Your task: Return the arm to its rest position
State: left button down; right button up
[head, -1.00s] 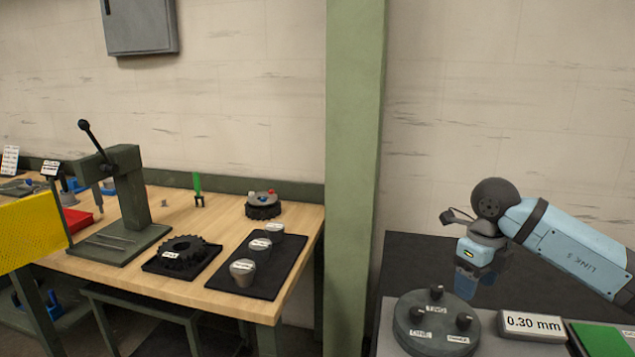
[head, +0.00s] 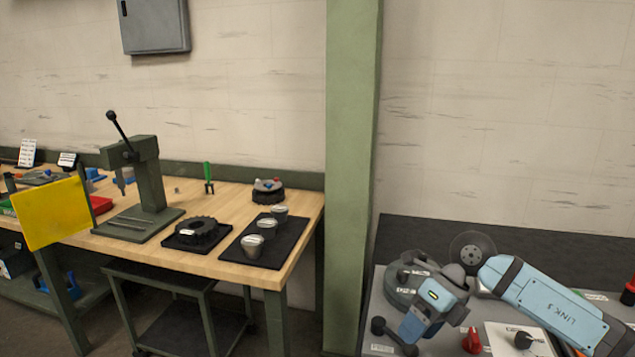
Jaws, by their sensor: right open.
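My right arm comes in from the lower right over a grey bench, its blue link lying low in the picture. My right gripper (head: 410,330) is at the lower left end of that arm, angled down to the left above the grey bench panel. Its fingers are small and hard to make out; I see nothing held between them. A round grey fixture with labelled knobs (head: 404,270) is just behind it, partly hidden by the wrist. My left gripper is not in view.
A green post (head: 352,180) stands left of the arm. The wooden bench beyond it carries an arbor press (head: 150,180), a black sprocket (head: 195,234), and a dark mat (head: 285,250) with 3 grey cups. A yellow panel (head: 52,212) is at far left. A red knob (head: 472,340) is near the wrist.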

jog(key=s+a+m+t+y, duration=0.1)
jog(key=s+a+m+y, duration=0.65)
jog(key=a+y, duration=0.6)
jog(key=s+d+f+m+t+h, duration=0.1)
jog(key=d+f+m+t+h, duration=0.4)
jog(key=m+t, duration=0.55)
jog(key=s+d+f+m+t+h, duration=0.1)
jog(key=d+f+m+t+h, duration=0.5)
jog(key=m, duration=0.8)
jog(key=s+d+f+m+g+h, duration=0.2)
jog(key=s+f+m+h, duration=0.15)
jog(key=s+f, duration=0.4)
jog(key=s+d+f+m+g+h, duration=0.1)
jog(key=s+f+m+g+h, duration=0.15)
jog(key=s+f+m, duration=0.5)
pick_arm(q)
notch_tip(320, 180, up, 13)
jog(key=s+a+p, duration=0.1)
jog(key=p, duration=1.3)
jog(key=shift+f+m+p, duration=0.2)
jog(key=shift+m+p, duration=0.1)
jog(key=shift+p, duration=0.1)
pick_arm(e)
notch_tip(320, 180, up, 10)
jog(key=d+n, duration=0.1)
jog(key=n, duration=0.1)
jog(key=shift+n+y, duration=0.3)
jog(key=shift+y, duration=0.05)
